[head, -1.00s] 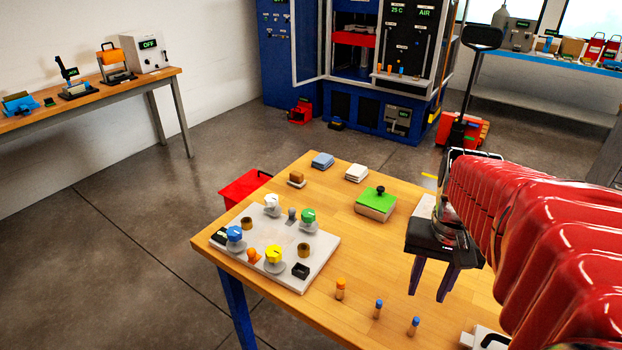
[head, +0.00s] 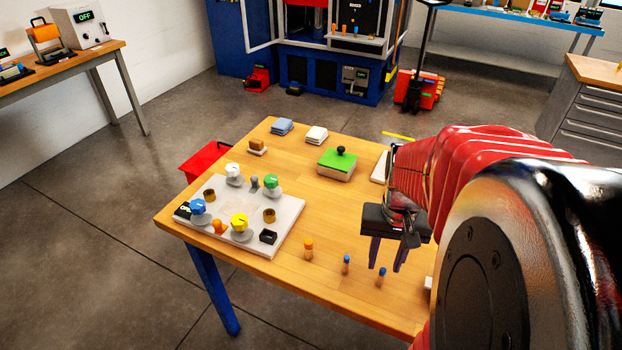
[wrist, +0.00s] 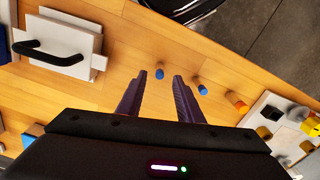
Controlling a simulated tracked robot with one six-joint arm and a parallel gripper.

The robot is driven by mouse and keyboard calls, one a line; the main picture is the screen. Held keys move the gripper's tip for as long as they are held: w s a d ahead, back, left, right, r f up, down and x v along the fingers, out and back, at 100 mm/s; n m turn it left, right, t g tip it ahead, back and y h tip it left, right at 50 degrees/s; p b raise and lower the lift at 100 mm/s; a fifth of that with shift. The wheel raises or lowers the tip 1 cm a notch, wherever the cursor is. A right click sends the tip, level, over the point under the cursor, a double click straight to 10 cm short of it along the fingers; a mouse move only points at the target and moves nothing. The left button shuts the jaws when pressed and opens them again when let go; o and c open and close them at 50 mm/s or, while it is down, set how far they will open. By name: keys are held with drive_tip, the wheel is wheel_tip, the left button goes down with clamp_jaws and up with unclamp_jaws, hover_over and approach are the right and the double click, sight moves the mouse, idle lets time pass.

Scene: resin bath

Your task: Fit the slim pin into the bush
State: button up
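Two slim pins with blue tops stand upright on the wooden table, one (head: 346,264) left of the other (head: 381,276). Which one the task means I cannot tell. A thicker orange-topped pin (head: 309,249) stands left of them. Two brass bushes, one further back (head: 209,195) and one nearer (head: 269,215), sit on the pale board (head: 290,229). My gripper (head: 386,267) is open and empty, fingers pointing down above the table near the right blue pin. In the wrist view, a blue-topped pin (wrist: 159,74) shows in line with the gap between the fingertips (wrist: 160,82).
The board also carries white (head: 233,171), green (head: 271,184), blue (head: 198,208) and yellow (head: 239,223) knobs and a black block (head: 268,237). A green block with a black knob (head: 337,163) stands behind. A black-handled white piece (wrist: 82,38) lies left in the wrist view.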

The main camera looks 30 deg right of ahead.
sight(383, 269)
drive_tip(key=shift+s+f, duration=0.1)
drive_tip(key=shift+f, duration=1.85)
drive_tip(key=shift+c, duration=0.4)
clamp_jaws()
